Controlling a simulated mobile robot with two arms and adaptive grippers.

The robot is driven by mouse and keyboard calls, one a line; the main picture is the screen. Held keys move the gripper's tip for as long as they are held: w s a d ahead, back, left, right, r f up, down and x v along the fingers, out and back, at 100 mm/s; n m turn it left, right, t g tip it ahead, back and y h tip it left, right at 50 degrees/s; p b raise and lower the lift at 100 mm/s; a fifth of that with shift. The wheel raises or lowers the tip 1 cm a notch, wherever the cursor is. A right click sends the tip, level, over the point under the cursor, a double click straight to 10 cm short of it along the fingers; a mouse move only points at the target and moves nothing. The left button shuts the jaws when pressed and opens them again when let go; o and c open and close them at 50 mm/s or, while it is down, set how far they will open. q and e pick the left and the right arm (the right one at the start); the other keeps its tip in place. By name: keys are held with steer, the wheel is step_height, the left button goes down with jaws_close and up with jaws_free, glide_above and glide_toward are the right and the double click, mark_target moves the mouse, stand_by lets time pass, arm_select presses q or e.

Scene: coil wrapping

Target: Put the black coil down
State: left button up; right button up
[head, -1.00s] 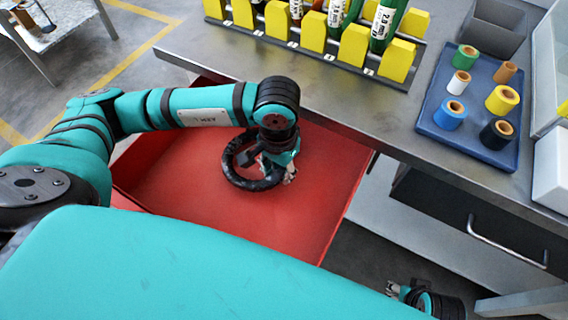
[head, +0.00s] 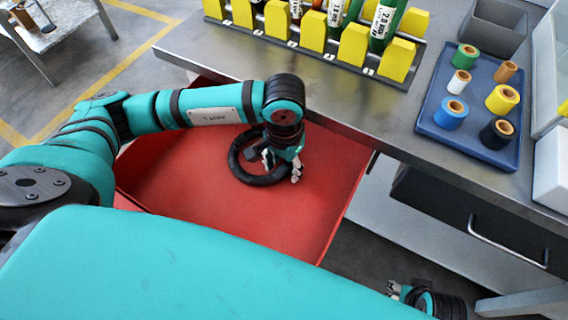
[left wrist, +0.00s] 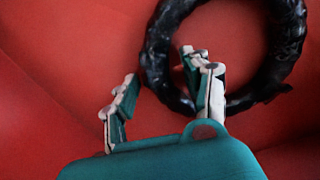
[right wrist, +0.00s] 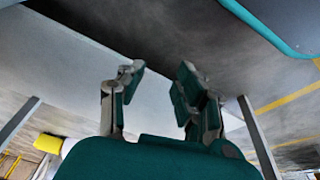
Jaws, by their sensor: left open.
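The black coil (head: 240,174) is a ring wrapped in dark tape, lying in the red bin (head: 200,200) below the table edge. My left gripper (head: 283,172) is over the coil's right part in the head view. In the left wrist view the coil (left wrist: 158,52) lies on the red surface, and my left gripper (left wrist: 160,75) is open, with one finger overlapping the ring's near-left part and the other clear of it. Whether that finger touches the coil I cannot tell. My right gripper (right wrist: 160,85) is open and empty, low at the front right in the head view (head: 398,290).
A blue tray (head: 468,144) holds several coloured tape rolls. A grey bin (head: 493,28) stands behind it. A drawer handle (head: 505,243) sticks out below the table. The red bin's front part is clear.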

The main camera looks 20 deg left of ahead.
arm_select(q)
steer(key=shift+r, duration=0.35)
step_height(320, 180, up, 11)
steer(key=p, duration=0.1)
steer(key=shift+r, duration=0.2)
arm_select(e)
steer(key=f, duration=0.5)
steer(key=shift+s, duration=0.2)
